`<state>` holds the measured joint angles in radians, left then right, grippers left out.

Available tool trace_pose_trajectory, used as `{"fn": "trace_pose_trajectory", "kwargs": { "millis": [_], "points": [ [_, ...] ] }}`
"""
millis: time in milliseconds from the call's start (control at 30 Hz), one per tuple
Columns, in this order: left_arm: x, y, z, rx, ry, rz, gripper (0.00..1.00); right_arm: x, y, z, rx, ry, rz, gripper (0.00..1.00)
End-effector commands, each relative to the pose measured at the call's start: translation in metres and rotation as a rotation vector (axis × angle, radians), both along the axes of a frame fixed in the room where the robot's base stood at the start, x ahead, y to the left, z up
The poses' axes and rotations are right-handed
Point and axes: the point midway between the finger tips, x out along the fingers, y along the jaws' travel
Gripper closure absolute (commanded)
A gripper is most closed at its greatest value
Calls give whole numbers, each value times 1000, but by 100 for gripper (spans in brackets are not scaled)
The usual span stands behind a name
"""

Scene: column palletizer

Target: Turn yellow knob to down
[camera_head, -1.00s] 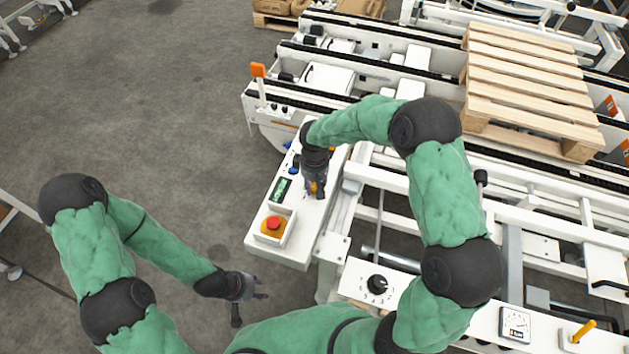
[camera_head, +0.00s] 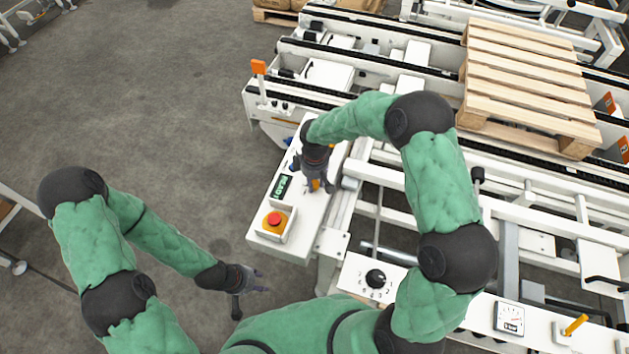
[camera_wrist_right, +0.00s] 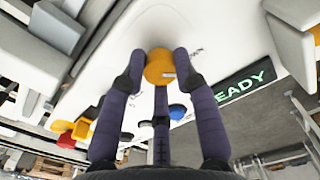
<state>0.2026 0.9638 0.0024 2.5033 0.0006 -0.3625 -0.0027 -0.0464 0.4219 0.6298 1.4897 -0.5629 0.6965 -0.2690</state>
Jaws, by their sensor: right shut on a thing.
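The yellow knob (camera_wrist_right: 158,66) is on the white control panel (camera_wrist_right: 225,50), between the fingertips of my right gripper (camera_wrist_right: 157,72) in the right wrist view. The fingers are shut on it from both sides. A thin pale mark shows near the knob's lower right edge. In the head view, my right gripper (camera_head: 318,182) points down onto the panel and mostly hides the knob; only a bit of yellow shows. My left gripper (camera_head: 252,285) hangs over the floor at the lower left, open and empty, apart from the panel.
The panel also carries a green READY display (camera_head: 282,187), a red emergency button (camera_head: 274,220) and a blue button (camera_wrist_right: 177,111). A black dial (camera_head: 376,279) and a yellow lever (camera_head: 576,325) are on the lower rail. A wooden pallet (camera_head: 525,85) lies on the conveyor. Floor at left is clear.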

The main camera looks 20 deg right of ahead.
Motion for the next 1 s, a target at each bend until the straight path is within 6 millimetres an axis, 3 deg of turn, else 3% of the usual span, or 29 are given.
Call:
{"fn": "trace_pose_trajectory", "kwargs": {
  "millis": [67,100,167,567,667,1000],
  "points": [
    [0,0,0,0,0,0,60,-3,0,-3,-2,9,2,100],
    [0,0,0,0,0,0,60,-3,-1,-3,-2,9,2,58],
    [0,0,0,0,0,0,60,-3,0,-2,-2,9,2,46],
    [0,0,0,0,0,0,60,-1,0,4,-1,2,-1,46],
    [0,0,0,0,0,0,60,0,0,14,0,0,-2,46],
    [0,0,0,0,0,0,60,0,0,79,-1,1,0,46]
  ]
}}
